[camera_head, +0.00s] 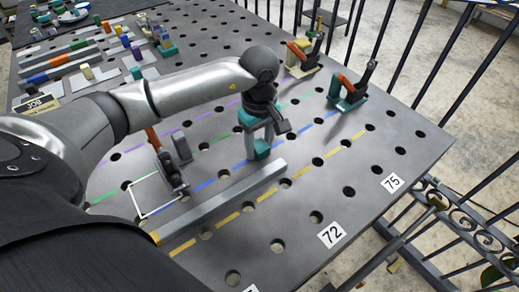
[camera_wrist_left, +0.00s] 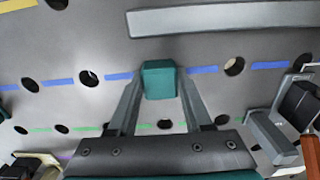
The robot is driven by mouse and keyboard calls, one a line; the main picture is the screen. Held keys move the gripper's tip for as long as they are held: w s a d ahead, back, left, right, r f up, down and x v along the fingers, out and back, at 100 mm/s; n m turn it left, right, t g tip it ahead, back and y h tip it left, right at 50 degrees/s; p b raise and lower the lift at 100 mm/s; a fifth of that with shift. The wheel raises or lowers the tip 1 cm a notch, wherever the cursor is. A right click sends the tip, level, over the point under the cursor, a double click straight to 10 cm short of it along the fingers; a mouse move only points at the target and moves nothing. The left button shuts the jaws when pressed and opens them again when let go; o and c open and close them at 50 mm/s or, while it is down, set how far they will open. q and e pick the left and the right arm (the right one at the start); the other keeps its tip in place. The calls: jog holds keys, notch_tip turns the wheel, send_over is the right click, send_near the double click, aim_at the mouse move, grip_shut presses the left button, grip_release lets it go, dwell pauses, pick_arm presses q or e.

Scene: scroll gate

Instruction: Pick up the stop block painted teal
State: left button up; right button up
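The teal stop block (camera_head: 262,150) is at the blue dashed line on the grey perforated table, beside a long grey bar. In the left wrist view the teal block (camera_wrist_left: 159,80) sits between the two grey fingertips, which appear to touch it on both sides. My left gripper (camera_head: 259,143) points down at it, its teal body above the fingers. The left gripper (camera_wrist_left: 160,92) looks shut on the block. Whether the block touches the table cannot be told. My right gripper is not in view.
The grey bar (camera_head: 225,200) lies just in front of the block. A toggle clamp (camera_head: 172,168) stands to the left, and more clamps (camera_head: 350,90) (camera_head: 303,58) stand at the back right. Several coloured blocks and rails fill the far left. A black fence (camera_head: 388,45) borders the table.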

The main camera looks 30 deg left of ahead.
pick_arm(q)
grip_shut()
jog(key=shift+r, duration=0.1)
dwell(0.4)
